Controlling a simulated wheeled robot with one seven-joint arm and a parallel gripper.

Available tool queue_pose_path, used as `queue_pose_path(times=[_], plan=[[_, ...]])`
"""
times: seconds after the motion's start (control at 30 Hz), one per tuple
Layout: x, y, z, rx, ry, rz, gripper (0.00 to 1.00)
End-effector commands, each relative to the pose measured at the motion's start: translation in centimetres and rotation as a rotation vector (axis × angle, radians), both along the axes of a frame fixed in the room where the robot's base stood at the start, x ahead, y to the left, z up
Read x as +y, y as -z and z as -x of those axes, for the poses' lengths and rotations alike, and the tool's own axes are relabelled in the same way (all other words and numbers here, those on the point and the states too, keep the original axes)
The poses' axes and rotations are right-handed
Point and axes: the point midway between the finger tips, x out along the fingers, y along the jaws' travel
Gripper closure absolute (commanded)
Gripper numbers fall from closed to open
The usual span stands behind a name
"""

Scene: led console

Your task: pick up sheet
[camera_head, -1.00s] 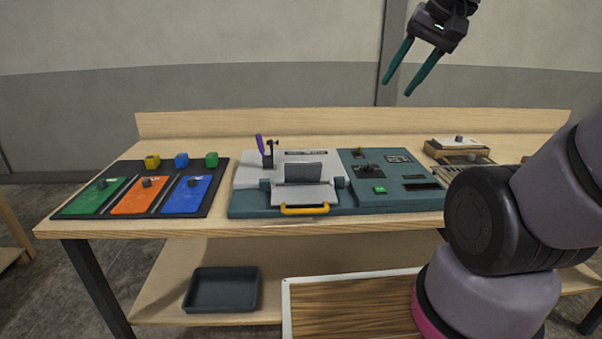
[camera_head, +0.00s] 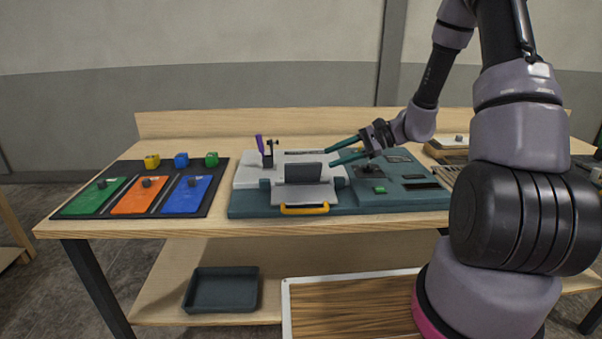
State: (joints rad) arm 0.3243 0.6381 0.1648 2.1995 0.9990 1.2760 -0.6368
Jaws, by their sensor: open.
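Three flat coloured sheets, green (camera_head: 90,199), orange (camera_head: 137,197) and blue (camera_head: 188,196), lie side by side on a black board (camera_head: 113,170) at the left of the table. Each has a small dark knob on top. My gripper (camera_head: 328,158) is open and empty, its two teal fingers pointing left over the console (camera_head: 243,211). The fingertips are near the right side of the grey upright plate (camera_head: 304,173) on the console. I cannot tell whether they touch anything. The gripper is well to the right of the coloured sheets.
Yellow (camera_head: 152,161), blue (camera_head: 181,160) and green (camera_head: 211,159) blocks stand behind the sheets. A purple-handled item (camera_head: 260,144) stands upright at the console's back left. A yellow handle (camera_head: 304,210) is at its front. A dark tray (camera_head: 222,290) sits on the lower shelf.

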Motion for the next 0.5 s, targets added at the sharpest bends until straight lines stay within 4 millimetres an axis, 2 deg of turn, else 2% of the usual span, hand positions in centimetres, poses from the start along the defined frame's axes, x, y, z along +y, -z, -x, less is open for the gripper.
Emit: queue_pose_path(times=[0.03, 0.1, 0.27, 0.37, 0.5], plan=[[-0.1, 1.4, -0.5, 0.024, 0.030, -0.032, 0.55], [-0.2, 2.5, -1.1, 0.040, 0.064, -0.065, 0.55], [-0.2, 4.0, -1.8, 0.057, 0.104, -0.101, 0.55], [0.6, 4.5, -2.1, 0.060, 0.109, -0.107, 0.55], [2.8, 5.3, -2.5, 0.061, 0.107, -0.106, 0.55]])
